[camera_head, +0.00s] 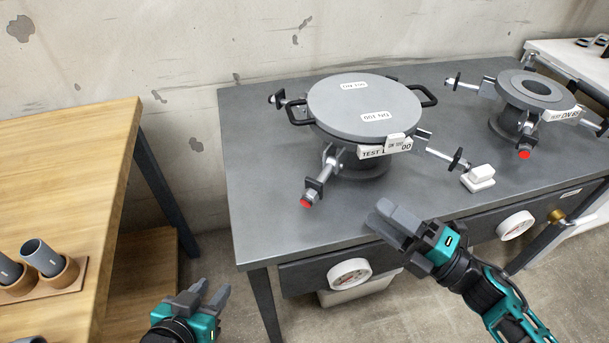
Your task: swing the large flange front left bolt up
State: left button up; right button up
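The large flange (362,165) stands on the grey bench, covered by a round grey lid (350,103) with two black handles. Its front left bolt (313,190) has a red tip and hangs outward and down toward the bench's front left. My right gripper (374,212) is open and empty over the bench's front edge, right of and nearer than this bolt, apart from it. My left gripper (212,288) is open and empty, low in front of the bench's left end, well away from the bolt.
Other bolts (450,158) also stick outward from the large flange. A white block (479,178) lies to its right. A smaller flange (530,95) stands further right. A wooden table (65,150) with cups is at left. The bench's front left top is clear.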

aim_at(323, 174)
jog(key=shift+n, duration=0.3)
jog(key=x, duration=1.3)
jog(key=shift+s+a, duration=0.15)
jog(key=shift+s, duration=0.05)
jog(key=shift+c, duration=0.4)
grip_shut()
jog(key=shift+f, duration=0.1)
